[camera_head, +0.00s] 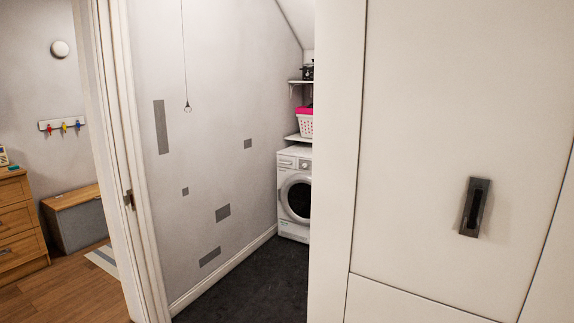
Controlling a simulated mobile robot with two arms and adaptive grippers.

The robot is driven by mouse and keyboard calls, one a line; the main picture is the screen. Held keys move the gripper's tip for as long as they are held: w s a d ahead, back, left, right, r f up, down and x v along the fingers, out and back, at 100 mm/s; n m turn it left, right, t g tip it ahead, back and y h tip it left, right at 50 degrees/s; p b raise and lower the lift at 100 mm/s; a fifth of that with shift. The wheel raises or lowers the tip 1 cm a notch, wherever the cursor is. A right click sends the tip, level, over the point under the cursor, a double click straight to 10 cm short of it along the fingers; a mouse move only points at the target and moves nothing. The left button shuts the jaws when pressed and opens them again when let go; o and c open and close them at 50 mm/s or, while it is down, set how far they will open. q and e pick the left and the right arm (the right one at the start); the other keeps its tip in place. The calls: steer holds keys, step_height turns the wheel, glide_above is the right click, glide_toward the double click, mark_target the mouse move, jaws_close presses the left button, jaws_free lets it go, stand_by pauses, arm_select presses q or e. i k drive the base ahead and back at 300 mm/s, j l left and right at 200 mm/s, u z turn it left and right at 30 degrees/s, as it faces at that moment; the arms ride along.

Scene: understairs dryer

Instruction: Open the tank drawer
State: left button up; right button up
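A white front-loading dryer (294,215) stands at the far end of the understairs nook, partly cut off on its right by a white panel edge. Its round dark door (298,199) is shut. A control panel strip (293,163) runs along its top front, with a light panel at the left that may be the tank drawer (286,162); it looks flush with the front. Neither of my grippers is in view.
A white panel (455,100) with a dark handle (474,207) fills the near right. A door frame (128,190) stands at left. Dark floor (245,285) in the nook is clear. Shelves above the dryer hold a pink and white basket (306,123). A pull cord (187,106) hangs by the wall.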

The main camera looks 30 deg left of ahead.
mark_target(282, 160)
steer(key=i+j+u, duration=0.2)
steer(key=j+u, duration=0.3)
steer(key=i+j+u, duration=0.3)
steer(key=j+u, duration=0.15)
steer(key=i+j+u, duration=0.35)
steer(key=u, duration=0.15)
steer(key=i+j+u, duration=0.3)
steer(key=u, duration=0.15)
steer(key=i+j+z, duration=0.15)
steer(key=i, duration=0.35)
steer(key=i+j+z, duration=0.15)
steer(key=i, duration=0.3)
steer(key=i+l+z, duration=0.2)
steer(key=i+z, duration=0.65)
steer(key=i+j+z, duration=0.15)
steer(key=i+z, duration=0.25)
steer(key=i, duration=0.2)
